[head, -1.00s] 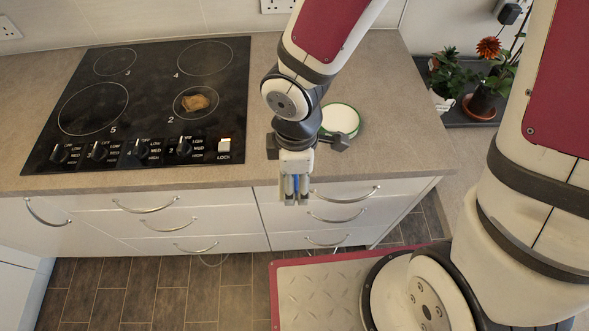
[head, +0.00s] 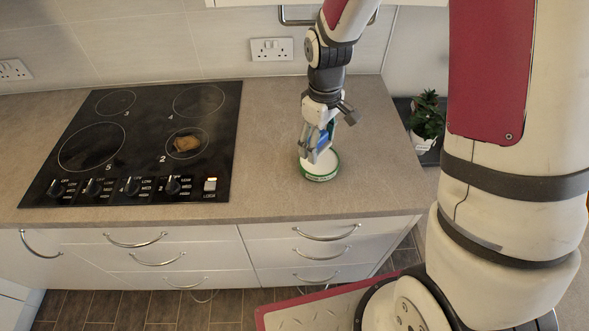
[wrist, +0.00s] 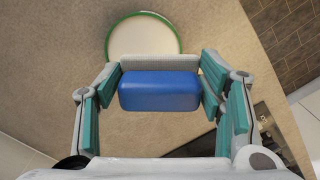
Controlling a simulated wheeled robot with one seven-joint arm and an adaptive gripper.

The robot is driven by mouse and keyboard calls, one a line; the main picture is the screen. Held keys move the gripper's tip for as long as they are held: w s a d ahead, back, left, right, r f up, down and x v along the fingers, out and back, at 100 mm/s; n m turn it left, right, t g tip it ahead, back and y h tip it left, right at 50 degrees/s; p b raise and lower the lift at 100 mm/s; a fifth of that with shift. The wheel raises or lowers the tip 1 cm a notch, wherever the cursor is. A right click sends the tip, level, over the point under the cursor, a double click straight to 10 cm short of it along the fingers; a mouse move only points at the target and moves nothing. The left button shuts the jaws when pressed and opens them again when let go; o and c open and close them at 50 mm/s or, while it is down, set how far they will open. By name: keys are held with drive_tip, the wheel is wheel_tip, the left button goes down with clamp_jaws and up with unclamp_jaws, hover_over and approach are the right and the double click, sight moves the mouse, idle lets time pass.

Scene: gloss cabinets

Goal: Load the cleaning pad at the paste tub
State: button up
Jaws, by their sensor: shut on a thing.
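The paste tub (head: 320,172) is a round, low tub with a green rim and pale paste, on the worktop right of the hob. It also shows at the top of the wrist view (wrist: 142,36), its near edge partly hidden by the pad. My gripper (head: 317,146) is shut on the cleaning pad (wrist: 158,91), which has a blue block and a grey layer. In the head view the pad shows as a blue patch between the fingers.
A black hob (head: 140,140) with a brown stain (head: 187,143) on one ring lies to the left. A potted plant (head: 427,122) stands at the back right. The worktop (head: 265,150) between hob and tub is clear. Drawers with bar handles are below.

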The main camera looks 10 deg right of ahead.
sight(322, 162)
drive_tip(key=shift+w+d+r+m, duration=0.25)
drive_tip(key=shift+w+d+m, duration=0.15)
drive_tip(key=shift+w+d, duration=0.35)
drive_tip(key=shift+d+f, duration=0.15)
drive_tip(key=shift+d, duration=0.05)
drive_tip(key=shift+f+b, duration=0.75)
drive_tip(key=shift+f, duration=0.8)
drive_tip(key=shift+f+b, duration=0.6)
drive_tip(key=shift+f, duration=0.65)
drive_tip(key=shift+s+f, duration=0.15)
drive_tip(key=shift+f, duration=0.45)
drive_tip(key=shift+r+p, duration=1.5)
drive_tip(key=shift+r, duration=2.1)
